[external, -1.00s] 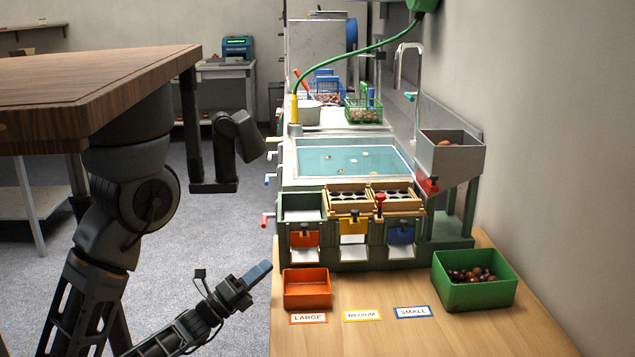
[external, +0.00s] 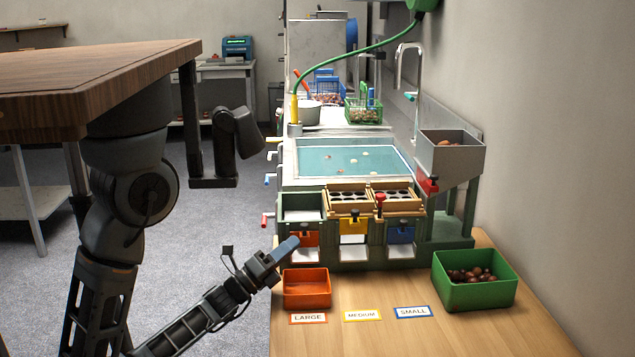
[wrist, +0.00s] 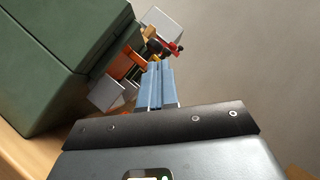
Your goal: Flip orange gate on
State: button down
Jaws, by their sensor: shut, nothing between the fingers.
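The orange gate (external: 309,239) is on the front of the green sorting machine, at the left of a row with a yellow gate (external: 352,227) and a blue gate (external: 400,235). In the wrist view the orange gate (wrist: 130,62) shows just past my fingertips, partly hidden, with a dark knob (wrist: 154,47) near it. My gripper (external: 291,243) is shut and empty, its blue fingers at the left edge of the orange gate. The fingers also show in the wrist view (wrist: 156,72). I cannot tell whether they touch the gate.
An orange bin (external: 307,301) stands on the wooden table below the gate, just under my gripper. A green bin (external: 474,301) of chestnuts stands at the right. Size labels lie in front. The table between the bins is clear.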

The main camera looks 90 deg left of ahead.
jog(key=shift+x, duration=0.95)
notch_tip(320, 180, up, 4)
jog(key=shift+f+p, duration=0.1)
jog(key=shift+p, duration=1.1)
jog(key=shift+s, duration=0.1)
jog(key=b+v, duration=0.7)
jog(key=v, duration=0.3)
